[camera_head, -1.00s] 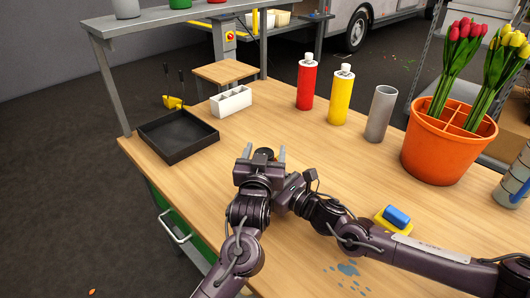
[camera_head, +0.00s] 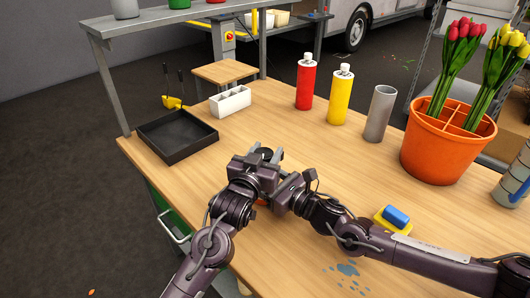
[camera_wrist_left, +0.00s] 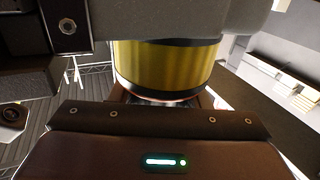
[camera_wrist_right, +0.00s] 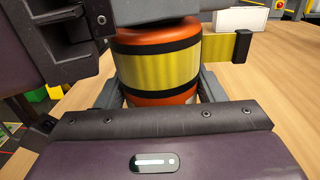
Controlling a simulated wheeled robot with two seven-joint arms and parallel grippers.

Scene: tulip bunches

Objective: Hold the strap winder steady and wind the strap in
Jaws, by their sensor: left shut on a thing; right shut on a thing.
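The strap winder shows best in the right wrist view (camera_wrist_right: 152,95): an orange drum wrapped in a yellow strap between black bands. A short strap end (camera_wrist_right: 215,47) with a black tip (camera_wrist_right: 242,46) sticks out to the right. In the left wrist view, yellow strap (camera_wrist_left: 165,65) and a black band show close up. In the head view my grippers hide most of the winder. My left gripper (camera_head: 265,154) is shut on the winder, with a dark round part between its fingers. My right gripper (camera_wrist_right: 160,92) is shut on the drum, one finger on each side.
A black tray (camera_head: 177,137) and a white divided holder (camera_head: 230,101) stand behind left. Red (camera_head: 305,82) and yellow (camera_head: 340,96) bottles, a grey cylinder (camera_head: 380,113) and an orange tulip bucket (camera_head: 447,150) stand behind right. A blue-yellow sponge (camera_head: 394,218) lies near my right arm.

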